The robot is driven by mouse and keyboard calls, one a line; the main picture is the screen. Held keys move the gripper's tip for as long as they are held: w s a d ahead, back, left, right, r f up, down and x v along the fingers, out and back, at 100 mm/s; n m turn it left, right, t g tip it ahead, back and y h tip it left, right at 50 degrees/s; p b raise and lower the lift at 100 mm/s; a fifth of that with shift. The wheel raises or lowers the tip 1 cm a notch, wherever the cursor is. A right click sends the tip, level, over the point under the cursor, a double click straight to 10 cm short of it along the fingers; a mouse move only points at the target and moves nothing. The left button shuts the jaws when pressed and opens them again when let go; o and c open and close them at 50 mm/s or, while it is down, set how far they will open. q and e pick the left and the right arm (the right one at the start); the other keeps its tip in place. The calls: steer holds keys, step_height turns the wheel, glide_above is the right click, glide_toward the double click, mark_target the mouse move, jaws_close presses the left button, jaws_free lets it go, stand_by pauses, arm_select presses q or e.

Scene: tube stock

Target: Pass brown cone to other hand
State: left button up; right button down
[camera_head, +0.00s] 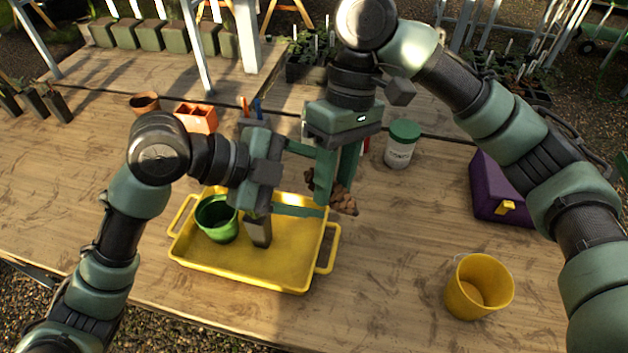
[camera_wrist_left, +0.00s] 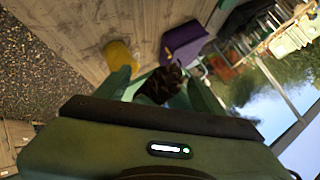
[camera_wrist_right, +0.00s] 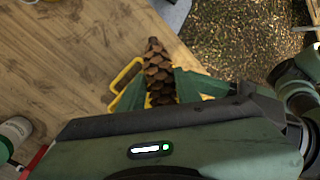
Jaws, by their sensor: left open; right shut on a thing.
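The brown cone (camera_head: 344,199) hangs over the right edge of the yellow tray in the head view. My right gripper (camera_head: 336,183) reaches down from above and is shut on the cone, whose lower part sticks out below its fingers. The cone also shows between those fingers in the right wrist view (camera_wrist_right: 157,70). My left gripper (camera_head: 318,183) comes in from the left, open, its fingers pointing right toward the cone. In the left wrist view the dark cone (camera_wrist_left: 160,85) appears between the open left fingers. Whether the left fingers touch it cannot be told.
Below stands the yellow tray (camera_head: 240,277) with a green pot (camera_head: 216,219) and a grey-green block (camera_head: 258,231). A yellow bucket (camera_head: 478,287), a purple box (camera_head: 498,190) and a white jar with green lid (camera_head: 402,145) stand to the right. The table between tray and bucket is clear.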

arm_select(q)
steer(key=c, duration=1.4)
jaws_close()
arm_select(e)
steer(key=c, duration=0.9)
jaws_free()
